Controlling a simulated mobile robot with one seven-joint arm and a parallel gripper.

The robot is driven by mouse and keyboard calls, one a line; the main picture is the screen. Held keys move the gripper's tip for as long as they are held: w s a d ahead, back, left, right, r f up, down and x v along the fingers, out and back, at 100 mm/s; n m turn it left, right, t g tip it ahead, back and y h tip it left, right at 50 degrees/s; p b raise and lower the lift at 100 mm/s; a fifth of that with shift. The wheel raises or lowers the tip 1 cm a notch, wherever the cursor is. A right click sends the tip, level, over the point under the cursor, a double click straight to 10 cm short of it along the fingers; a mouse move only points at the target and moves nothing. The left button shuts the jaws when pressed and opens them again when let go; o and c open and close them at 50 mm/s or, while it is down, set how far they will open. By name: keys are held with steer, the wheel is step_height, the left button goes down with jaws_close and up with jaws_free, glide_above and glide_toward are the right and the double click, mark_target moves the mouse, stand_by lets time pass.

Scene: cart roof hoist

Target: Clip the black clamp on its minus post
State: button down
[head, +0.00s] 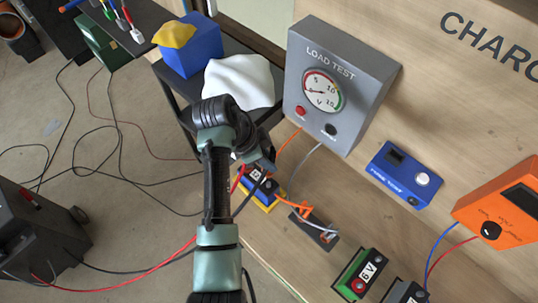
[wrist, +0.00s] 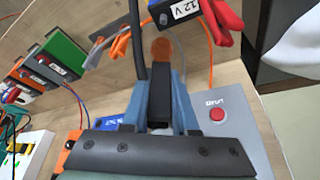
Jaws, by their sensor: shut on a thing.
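My gripper (wrist: 160,100) is shut on the black clamp (wrist: 160,88), which sits between its two fingers. An orange-brown part shows just beyond the clamp's dark body, and a black cable runs up beside it. The blue 12 V battery (wrist: 181,12) is beyond the fingertips at the top edge of the wrist view. In the head view the battery (head: 262,187) stands on a yellow base below my gripper (head: 264,166). A red clamp (wrist: 224,14) is at the battery's other end. The minus post is not clearly visible, and I cannot tell whether the clamp touches it.
An orange clamp (head: 304,211) lies on a dark pad beside the battery. The grey load tester (head: 342,80) is on the wall panel behind. A green 6 V battery (head: 358,276) stands at the lower right. A white cloth (head: 240,80) lies on the dark cart at left. Cables cross the floor.

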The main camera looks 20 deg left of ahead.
steer(key=shift+w+f+b, duration=0.1)
steer(key=shift+f+b, duration=2)
steer(key=shift+f, duration=0.85)
steer(key=shift+f+b, duration=0.95)
steer(key=shift+f, duration=0.65)
steer(key=c, duration=0.6)
jaws_free()
steer(key=shift+r, duration=0.1)
steer(key=v, duration=1.2)
steer(key=shift+r+p, duration=0.35)
steer(key=shift+r, duration=0.05)
